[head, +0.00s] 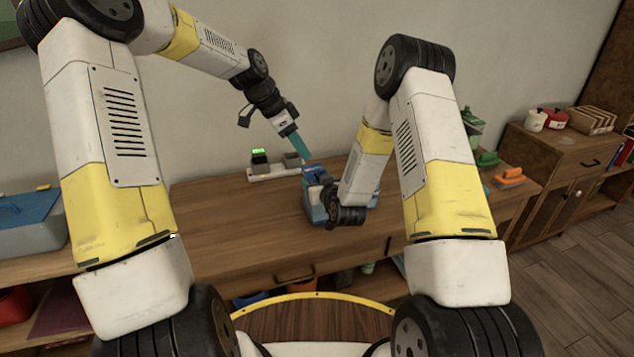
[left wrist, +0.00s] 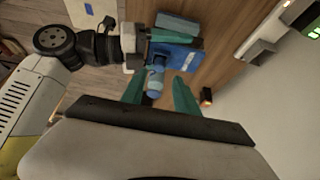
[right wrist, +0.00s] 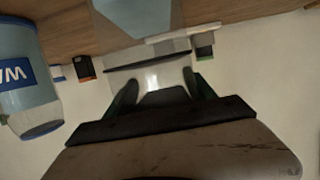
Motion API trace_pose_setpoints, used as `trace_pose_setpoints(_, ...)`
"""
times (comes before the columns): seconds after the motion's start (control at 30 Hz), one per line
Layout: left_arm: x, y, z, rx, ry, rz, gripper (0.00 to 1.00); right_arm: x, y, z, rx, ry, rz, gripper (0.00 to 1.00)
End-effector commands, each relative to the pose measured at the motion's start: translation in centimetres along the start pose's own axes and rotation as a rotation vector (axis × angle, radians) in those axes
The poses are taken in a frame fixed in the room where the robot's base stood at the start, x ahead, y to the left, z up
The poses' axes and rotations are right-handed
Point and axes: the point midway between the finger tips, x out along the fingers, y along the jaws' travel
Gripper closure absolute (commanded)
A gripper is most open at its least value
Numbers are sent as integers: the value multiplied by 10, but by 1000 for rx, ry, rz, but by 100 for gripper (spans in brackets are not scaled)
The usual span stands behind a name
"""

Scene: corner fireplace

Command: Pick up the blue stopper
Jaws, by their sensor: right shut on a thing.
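A small blue cylinder, seemingly the blue stopper (left wrist: 156,80), shows between and just beyond the left fingertips in the left wrist view. My left gripper (head: 302,153) points down over the table beside blue items. Its teal fingers (left wrist: 158,88) stand apart with no visible contact on the cylinder. A blue piece with a white label (left wrist: 182,57) lies behind it. My right gripper (right wrist: 158,86) is shut on a dark thing that I cannot identify. In the head view, my right arm partly hides the blue items (head: 317,205).
A light-blue labelled container (right wrist: 28,85) is close beside the right gripper. A white strip with dark blocks (head: 274,172) stands at the table's back by the wall. An orange item (head: 510,176) is at the right. The wooden table (head: 225,220) is clear on the left.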

Motion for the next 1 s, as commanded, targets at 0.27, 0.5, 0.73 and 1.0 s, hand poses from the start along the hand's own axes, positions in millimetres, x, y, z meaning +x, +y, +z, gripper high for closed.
trace_pose_setpoints(0.27,1,0,-1,-18,-7,4,52,0,0,0,0,0,0,91)
trace_pose_setpoints(0.5,7,-5,-13,-281,-104,22,52,0,0,0,0,1,0,91)
trace_pose_setpoints(0.73,8,-10,-33,-694,-269,-40,52,0,0,0,0,1,0,91)
trace_pose_setpoints(1.0,-6,-10,-60,-1103,-399,-221,52,0,0,0,0,1,0,91)
